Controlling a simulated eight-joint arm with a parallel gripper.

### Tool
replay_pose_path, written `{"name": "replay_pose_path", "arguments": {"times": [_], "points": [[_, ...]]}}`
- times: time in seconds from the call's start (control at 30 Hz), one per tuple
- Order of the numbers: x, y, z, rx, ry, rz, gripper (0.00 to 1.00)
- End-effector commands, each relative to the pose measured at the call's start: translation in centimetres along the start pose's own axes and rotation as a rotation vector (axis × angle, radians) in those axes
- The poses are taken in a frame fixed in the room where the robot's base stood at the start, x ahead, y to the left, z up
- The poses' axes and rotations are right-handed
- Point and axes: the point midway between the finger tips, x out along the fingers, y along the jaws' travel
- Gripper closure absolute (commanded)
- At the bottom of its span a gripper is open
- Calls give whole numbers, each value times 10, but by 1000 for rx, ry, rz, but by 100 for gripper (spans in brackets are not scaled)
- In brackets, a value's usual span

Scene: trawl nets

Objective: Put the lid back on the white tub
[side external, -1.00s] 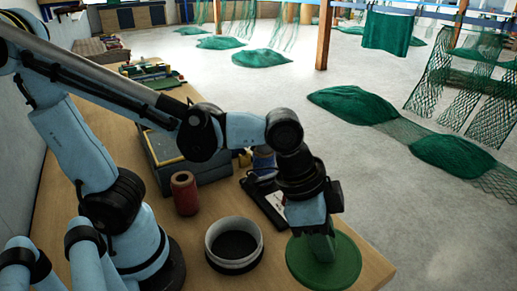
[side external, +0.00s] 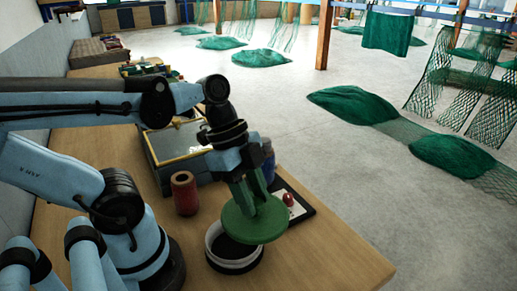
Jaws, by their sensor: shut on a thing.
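The white tub (side external: 216,262) stands on the wooden bench, a low round tub with a white wall and a dark band. The round green lid (side external: 262,226) is held tilted just above the tub, over its upper right part. It hides much of the tub's opening, and I cannot tell whether lid and rim touch. My gripper (side external: 247,198) is shut on the lid's raised green grip and comes down from above.
A dark red spool (side external: 184,193) stands left of the tub, and a grey case (side external: 180,150) lies behind it. A dark board (side external: 292,212) with a small red thing on it lies to the right. The bench (side external: 335,262) is clear at its front right.

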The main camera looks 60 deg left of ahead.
Motion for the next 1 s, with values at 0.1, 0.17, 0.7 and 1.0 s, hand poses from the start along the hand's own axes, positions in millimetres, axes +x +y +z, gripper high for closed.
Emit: {"name": "replay_pose_path", "arguments": {"times": [0.1, 0.17, 0.7, 1.0], "points": [[-9, 5, 19, 56, 0, 24, 95], [-12, 8, 26, 87, 0, 37, 95], [-1, 17, 46, 167, -1, 67, 95], [24, 16, 56, 167, -1, 67, 95]]}}
